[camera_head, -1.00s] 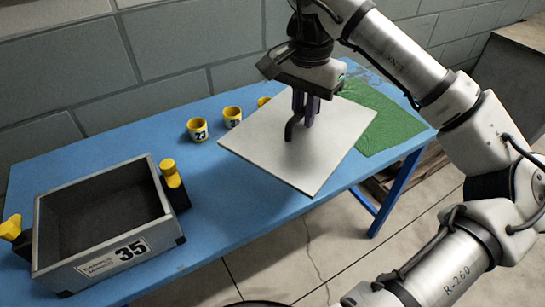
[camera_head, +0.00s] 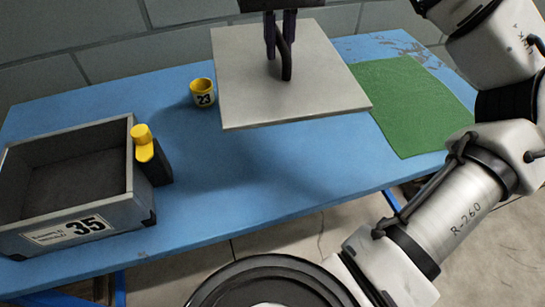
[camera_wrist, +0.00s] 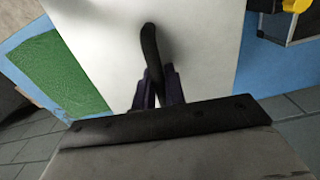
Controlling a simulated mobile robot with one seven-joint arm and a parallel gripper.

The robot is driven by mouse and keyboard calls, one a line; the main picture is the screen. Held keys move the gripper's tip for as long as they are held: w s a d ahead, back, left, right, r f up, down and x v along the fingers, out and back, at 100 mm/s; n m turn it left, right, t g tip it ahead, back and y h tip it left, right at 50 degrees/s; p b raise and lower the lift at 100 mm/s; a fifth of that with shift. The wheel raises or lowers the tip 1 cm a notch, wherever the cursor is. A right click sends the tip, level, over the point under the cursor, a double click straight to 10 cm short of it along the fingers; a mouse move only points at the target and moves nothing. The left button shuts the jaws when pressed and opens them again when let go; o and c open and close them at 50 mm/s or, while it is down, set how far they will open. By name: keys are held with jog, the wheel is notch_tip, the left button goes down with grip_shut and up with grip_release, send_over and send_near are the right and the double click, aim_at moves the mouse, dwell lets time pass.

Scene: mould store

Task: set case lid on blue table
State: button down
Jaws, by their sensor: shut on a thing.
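The case lid (camera_head: 320,90) is a flat pale grey square plate with a dark upright handle. My gripper (camera_head: 279,50) is shut on that handle and holds the lid above the blue table (camera_head: 235,195), slightly tilted in the head view. In the wrist view my gripper (camera_wrist: 158,90) grips the handle of the lid (camera_wrist: 205,55). The open grey case (camera_head: 70,190), labelled 35, stands on the table's left part, with a yellow-topped latch on its right side. The table surface directly beneath the lid is hidden.
A green mat (camera_head: 415,105) lies on the table's right part. A yellow cup (camera_head: 203,92) marked 23 stands just left of the lid; other cups seen earlier are hidden now. The table front between case and mat is clear. A block wall (camera_head: 120,45) runs behind.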

jog(key=shift+s+a+f+n, duration=0.15)
jog(key=shift+s+a+n, duration=0.05)
jog(key=shift+a+n, duration=0.3)
notch_tip(320, 180, down, 20)
jog(key=shift+a+r, duration=0.1)
jog(key=shift+r, duration=0.15)
jog(key=shift+s+b, duration=0.1)
jog(key=shift+b, duration=0.2)
jog(key=shift+f, duration=0.15)
jog(key=c, duration=1.5)
grip_release()
jog(key=shift+o, duration=0.2)
notch_tip(320, 180, up, 12)
jog(key=shift+r, duration=0.2)
